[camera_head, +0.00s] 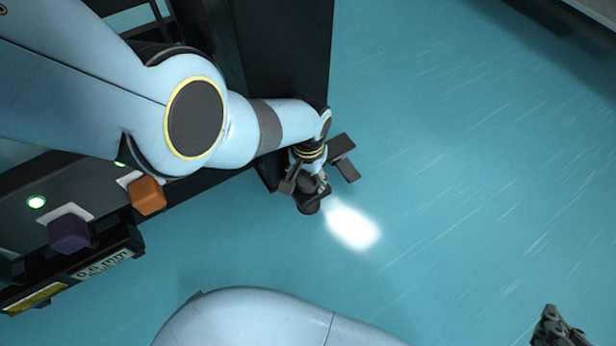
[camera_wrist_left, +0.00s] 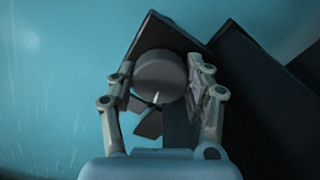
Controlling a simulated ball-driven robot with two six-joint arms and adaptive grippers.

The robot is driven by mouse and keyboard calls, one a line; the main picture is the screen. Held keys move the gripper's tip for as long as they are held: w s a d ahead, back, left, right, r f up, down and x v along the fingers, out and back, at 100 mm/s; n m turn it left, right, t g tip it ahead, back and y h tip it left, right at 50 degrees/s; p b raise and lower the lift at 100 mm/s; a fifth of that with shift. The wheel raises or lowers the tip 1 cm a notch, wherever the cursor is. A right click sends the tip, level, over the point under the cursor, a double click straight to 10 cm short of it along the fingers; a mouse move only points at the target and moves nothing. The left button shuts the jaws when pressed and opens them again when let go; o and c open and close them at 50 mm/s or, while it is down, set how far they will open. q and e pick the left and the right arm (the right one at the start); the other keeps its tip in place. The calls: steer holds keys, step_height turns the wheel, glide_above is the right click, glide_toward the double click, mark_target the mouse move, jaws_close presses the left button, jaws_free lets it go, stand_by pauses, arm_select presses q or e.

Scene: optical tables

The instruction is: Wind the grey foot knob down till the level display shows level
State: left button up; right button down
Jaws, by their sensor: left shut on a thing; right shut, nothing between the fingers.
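The grey foot knob (camera_wrist_left: 160,75) is a round disc with a thin white mark on it, seen in the left wrist view between the two fingers of my left gripper (camera_wrist_left: 163,88). My left gripper (camera_head: 312,185) is shut on the knob at the foot of a dark leg in the head view. The level display (camera_head: 103,266) is at lower left; its tilted text appears to read 0.6 mm. My right gripper (camera_head: 556,328) is at the lower right corner, partly cut off, shut and empty.
An orange block (camera_head: 147,195) and a purple block (camera_head: 70,233) stick out from the dark table side near a lit green lamp (camera_head: 36,202). A bright light patch (camera_head: 352,227) lies on the blue floor beside the foot. The floor to the right is clear.

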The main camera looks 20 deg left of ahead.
mark_target(308, 180)
arm_select(q)
steer(key=o, duration=1.2)
steer(key=shift+w+r, duration=0.1)
steer(key=shift+r, duration=3.9)
steer(key=shift+f, duration=0.1)
